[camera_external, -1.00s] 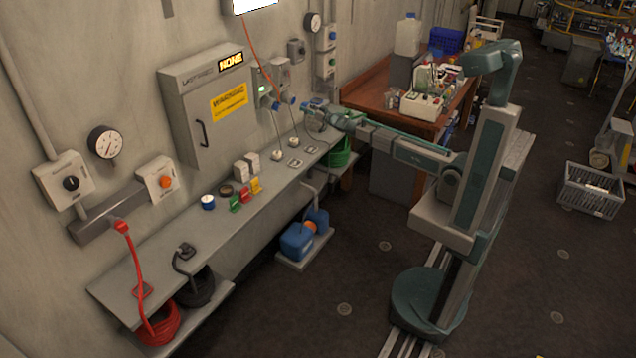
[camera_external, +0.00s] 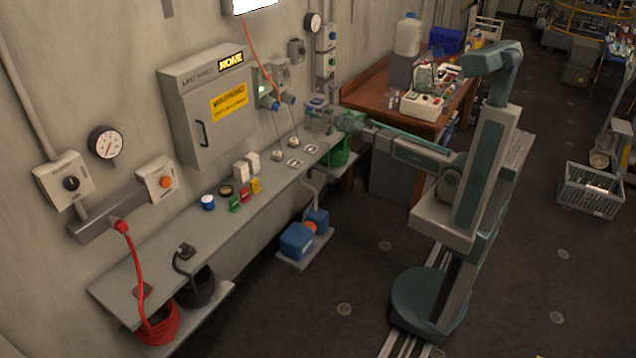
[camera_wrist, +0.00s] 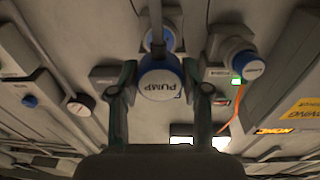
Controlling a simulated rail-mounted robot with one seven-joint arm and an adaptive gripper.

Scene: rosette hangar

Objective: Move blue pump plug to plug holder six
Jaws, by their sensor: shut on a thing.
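The blue pump plug (camera_wrist: 160,80) has a white end marked PUMP and a blue ring. In the wrist view it sits between the two fingers of my gripper (camera_wrist: 160,93), which are shut on it. A dark cable or bar rises from it, across a blue-rimmed round fitting (camera_wrist: 162,38) behind it; I cannot tell whether plug and fitting touch. In the external view my gripper (camera_external: 318,112) is beside the wall above the bench's far end, and the plug is too small to make out. I cannot tell which fitting is plug holder six.
Wall sockets with blue round fittings (camera_external: 270,103) are left of my gripper. The bench (camera_external: 225,232) below carries small plates (camera_external: 295,162) with thin cables, white blocks and coloured pieces. A brown table (camera_external: 372,98) stands behind.

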